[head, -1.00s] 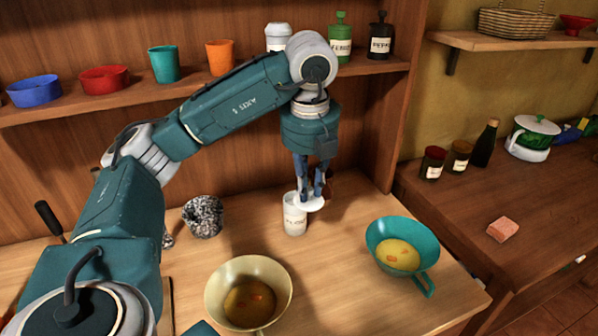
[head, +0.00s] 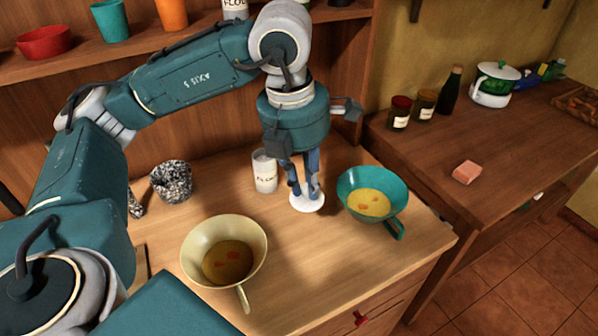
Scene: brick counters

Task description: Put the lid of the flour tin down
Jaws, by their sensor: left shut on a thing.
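The flour tin (head: 265,172) is a white labelled cylinder standing upright on the wooden counter. Its lid is not on it. The round white lid (head: 307,204) is in my left gripper (head: 306,192), whose fingers point down and are shut on it. The lid is level, to the right of the tin and apart from it, low over the counter. I cannot tell whether it touches the wood. Part of its top is hidden by the fingers. My right gripper is not in view.
A teal pan (head: 372,188) with yellow contents stands close to the right of the lid. A cream pan (head: 223,247) stands at the front left. A speckled pot (head: 172,181) is left of the tin. Bare counter (head: 310,255) lies in front of the lid.

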